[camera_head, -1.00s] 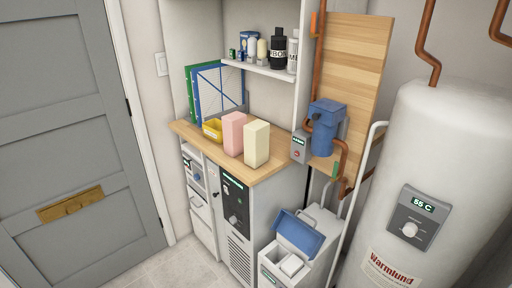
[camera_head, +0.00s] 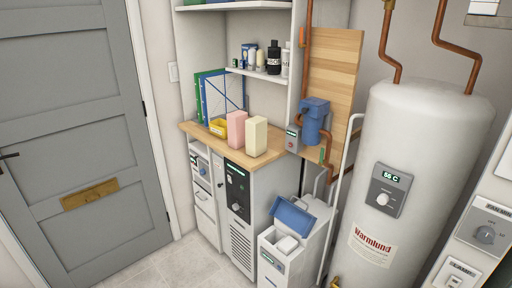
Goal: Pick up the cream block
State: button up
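The cream block (camera_head: 257,137) stands upright on the wooden countertop (camera_head: 218,148), near its right front end. A pink block (camera_head: 236,129) stands close beside it on the left. The cream block's front and side faces are in clear view. My gripper is not in view.
A shelf (camera_head: 258,74) with bottles hangs above the counter. Blue and green folders (camera_head: 212,95) stand at the back. An open-lidded white bin (camera_head: 285,245) stands before the counter, and a white tank (camera_head: 415,150) stands right. Floor (camera_head: 180,268) shows clear at lower left.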

aim_at(256, 127)
jog(key=k, duration=0.65)
jog(key=u, duration=0.5)
jog(key=i, duration=0.95)
jog(key=u, duration=0.85)
jog(key=i, duration=1.25)
jog(key=u, duration=0.15)
